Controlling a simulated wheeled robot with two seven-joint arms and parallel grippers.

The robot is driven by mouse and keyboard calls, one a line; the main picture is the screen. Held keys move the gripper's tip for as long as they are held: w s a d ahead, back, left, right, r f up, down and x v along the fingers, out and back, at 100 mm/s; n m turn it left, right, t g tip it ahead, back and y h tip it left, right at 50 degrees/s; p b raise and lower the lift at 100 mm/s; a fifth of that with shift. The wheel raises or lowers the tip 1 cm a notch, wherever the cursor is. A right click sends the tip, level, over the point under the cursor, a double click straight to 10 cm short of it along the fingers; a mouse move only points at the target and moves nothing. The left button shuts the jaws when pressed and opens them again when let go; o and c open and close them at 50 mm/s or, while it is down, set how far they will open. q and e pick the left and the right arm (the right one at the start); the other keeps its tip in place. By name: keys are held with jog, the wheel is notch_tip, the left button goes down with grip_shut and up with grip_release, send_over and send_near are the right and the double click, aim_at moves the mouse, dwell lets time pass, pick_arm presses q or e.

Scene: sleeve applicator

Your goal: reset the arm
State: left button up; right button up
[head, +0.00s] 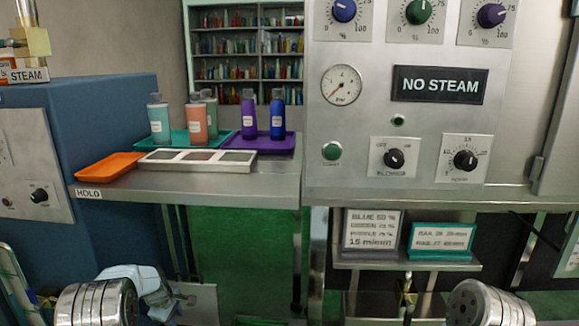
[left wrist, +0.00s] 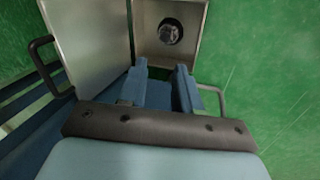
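My left gripper (left wrist: 162,88) shows in the left wrist view. Its two blue-grey fingers stand apart with a clear gap, and nothing is between them. Beyond the fingertips is a box-like metal panel with a dark round knob (left wrist: 171,31); I cannot tell the distance to it. In the head view, a pale part of my left arm shows at the bottom left, below the shelf. My right gripper is out of view; only a ribbed metal link of my right arm shows at the bottom right.
A steel shelf (head: 240,186) carries an orange tray (head: 108,166), a white three-part holder (head: 150,162), a teal tray (head: 182,140) and a purple tray (head: 285,146) with bottles. A "NO STEAM" panel (head: 439,85) stands right. A blue cabinet (head: 105,110) stands left. Green floor lies below.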

pick_arm(q)
jog(key=s+d+f+m+g+h, duration=0.1)
jog(key=s+d+f+m, duration=0.3)
jog(key=s+d+f, duration=0.4)
jog(key=s+d+f+m+g, duration=0.1)
jog(key=s+d+f+m, duration=0.35)
jog(key=s, duration=0.65)
jog(key=s+d+m+h, duration=0.1)
jog(key=s+d+m, duration=0.1)
jog(key=s+d, duration=0.3)
jog(key=s+d+m+h, duration=0.1)
jog(key=s+d+m, duration=0.2)
jog(key=s, duration=0.9)
jog(key=d, duration=0.3)
jog(key=shift+g+h, duration=0.3)
